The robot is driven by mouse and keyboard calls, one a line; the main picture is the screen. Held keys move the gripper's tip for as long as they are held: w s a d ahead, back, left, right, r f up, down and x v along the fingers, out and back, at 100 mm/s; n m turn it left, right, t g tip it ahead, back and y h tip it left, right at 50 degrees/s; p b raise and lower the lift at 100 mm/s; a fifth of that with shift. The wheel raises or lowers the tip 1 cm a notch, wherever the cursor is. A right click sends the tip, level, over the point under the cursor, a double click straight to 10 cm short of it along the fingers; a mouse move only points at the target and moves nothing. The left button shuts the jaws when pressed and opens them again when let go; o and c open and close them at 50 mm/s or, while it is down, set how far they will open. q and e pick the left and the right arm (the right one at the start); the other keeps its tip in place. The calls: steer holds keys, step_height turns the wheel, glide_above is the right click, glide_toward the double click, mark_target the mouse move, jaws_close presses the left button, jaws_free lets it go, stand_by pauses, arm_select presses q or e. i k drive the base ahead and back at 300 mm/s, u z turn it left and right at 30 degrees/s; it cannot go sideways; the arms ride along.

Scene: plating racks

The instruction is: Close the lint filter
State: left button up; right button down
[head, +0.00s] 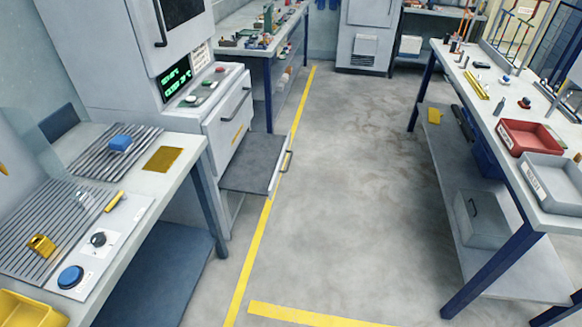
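A grey machine (185,60) with a green-lit display stands at the left centre. Low on its front, a shallow drawer with a dark grey flat inside (252,160) is pulled out towards the aisle; it looks like the lint filter, though no label on it can be read. Its front panel with a bar handle (285,172) faces right and stands clear of the machine body. A closed upper panel with its own handle (235,102) is above it. Neither of my grippers is in view.
A left bench (165,187) holds ribbed mats, a blue block (121,142), a yellow tray (28,309) and a blue button (70,276). A right bench carries red (530,138) and grey trays (552,180). The floor between (360,190) is clear, with yellow lines.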

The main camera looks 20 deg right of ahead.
mark_target(256, 167)
steer(key=u, duration=0.2)
steer(key=k, duration=0.3)
steer(key=z, duration=1.15)
steer(key=i, duration=2.2)
steer(key=u, duration=1.05)
steer(key=i, duration=0.75)
steer(key=u, duration=0.7)
